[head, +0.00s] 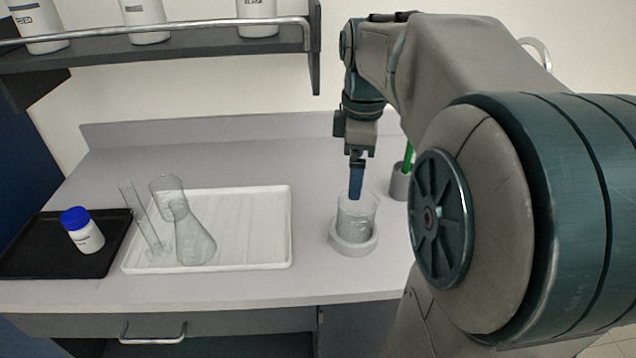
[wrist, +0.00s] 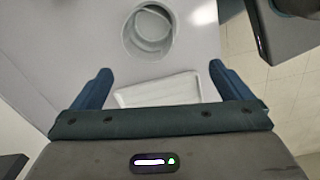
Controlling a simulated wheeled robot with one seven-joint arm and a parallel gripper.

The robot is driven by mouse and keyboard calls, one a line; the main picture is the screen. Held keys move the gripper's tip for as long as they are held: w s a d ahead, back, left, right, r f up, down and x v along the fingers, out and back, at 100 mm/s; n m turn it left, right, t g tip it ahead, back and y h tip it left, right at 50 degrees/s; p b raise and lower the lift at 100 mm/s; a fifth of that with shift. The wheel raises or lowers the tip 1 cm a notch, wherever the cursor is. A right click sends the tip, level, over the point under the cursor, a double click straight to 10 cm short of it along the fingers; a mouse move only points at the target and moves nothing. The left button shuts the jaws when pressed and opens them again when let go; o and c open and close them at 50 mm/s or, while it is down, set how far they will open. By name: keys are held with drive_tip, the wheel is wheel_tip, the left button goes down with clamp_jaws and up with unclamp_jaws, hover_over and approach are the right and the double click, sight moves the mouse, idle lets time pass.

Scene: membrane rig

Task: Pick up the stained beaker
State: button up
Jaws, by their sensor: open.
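A clear glass beaker (head: 357,214) stands upright in a round pale holder (head: 353,245) on the bench, right of the white tray. I cannot make out a stain on it at this size. The beaker also shows in the wrist view (wrist: 151,30), at the top centre, beyond the fingertips. My gripper (head: 357,182) points down over the beaker in the head view; one blue finger overlaps its rim there. In the wrist view my gripper (wrist: 158,75) has its two fingers wide apart with nothing between them. I cannot tell whether a finger touches the glass.
A white ribbed tray (head: 262,232) holds a flask (head: 194,242), a glass cylinder (head: 146,225) and another glass vessel (head: 168,193). A black tray (head: 35,250) bears a blue-capped bottle (head: 83,232). A grey cup (head: 399,182) with a green item stands behind my arm. A shelf (head: 200,47) hangs upper left.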

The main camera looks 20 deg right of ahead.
drive_tip(key=w+d+n, duration=0.1)
drive_tip(key=d+n, duration=0.1)
drive_tip(key=b, duration=0.1)
approach(356, 209)
drive_tip(key=s+a+f, duration=0.1)
drive_tip(key=s, duration=0.2)
drive_tip(key=shift+a+f, duration=0.2)
drive_tip(key=shift+f, duration=1.2)
drive_tip(key=shift+a+f, duration=0.15)
drive_tip(key=shift+f, duration=1.25)
drive_tip(key=c, duration=1.1)
